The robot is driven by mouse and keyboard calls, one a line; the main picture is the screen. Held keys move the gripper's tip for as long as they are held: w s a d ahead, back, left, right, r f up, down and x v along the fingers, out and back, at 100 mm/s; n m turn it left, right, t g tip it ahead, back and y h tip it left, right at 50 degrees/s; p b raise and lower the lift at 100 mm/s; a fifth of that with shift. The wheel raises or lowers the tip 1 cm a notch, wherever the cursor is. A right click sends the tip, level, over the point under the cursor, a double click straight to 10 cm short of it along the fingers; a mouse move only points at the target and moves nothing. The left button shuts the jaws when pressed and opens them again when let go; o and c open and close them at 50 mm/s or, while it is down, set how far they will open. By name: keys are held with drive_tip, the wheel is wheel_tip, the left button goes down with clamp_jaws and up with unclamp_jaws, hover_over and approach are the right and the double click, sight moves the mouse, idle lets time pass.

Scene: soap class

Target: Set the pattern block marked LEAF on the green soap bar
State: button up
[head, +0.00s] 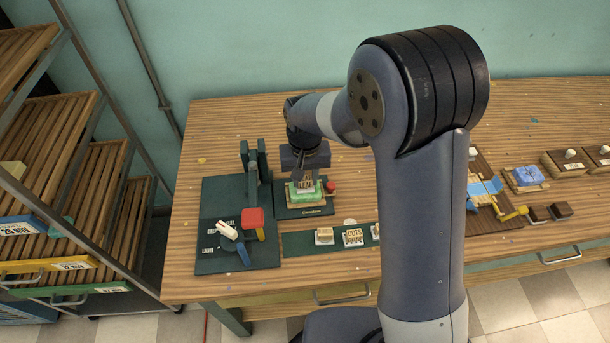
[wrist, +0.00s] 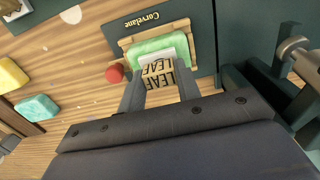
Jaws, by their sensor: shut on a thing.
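The pattern block marked LEAF (wrist: 158,76) is light wood with black letters and a pale base. My gripper (wrist: 160,88) is shut on it, one finger on each side. The green soap bar (wrist: 151,44) lies in a slatted wooden cradle (wrist: 126,42) just beyond the block in the wrist view. In the head view my gripper (head: 305,176) points down over the green soap bar (head: 292,194), with the LEAF block (head: 306,184) at its middle. I cannot tell whether the block touches the soap; it hides part of it.
A dark plate lettered Carvelane (wrist: 148,20) carries the cradle, with a red knob (wrist: 115,73) beside it. A dark upright fixture (head: 252,165) stands close on the left. Other blocks, one marked DOTS (head: 353,236), sit on a green strip in front. A blue soap (head: 527,176) lies right.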

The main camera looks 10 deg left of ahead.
drive_tip(key=shift+f, duration=0.2)
idle(0.4)
drive_tip(key=o, duration=1.4)
drive_tip(key=shift+r+p, duration=2)
drive_tip(key=shift+r, duration=1.05)
drive_tip(key=shift+s, duration=0.1)
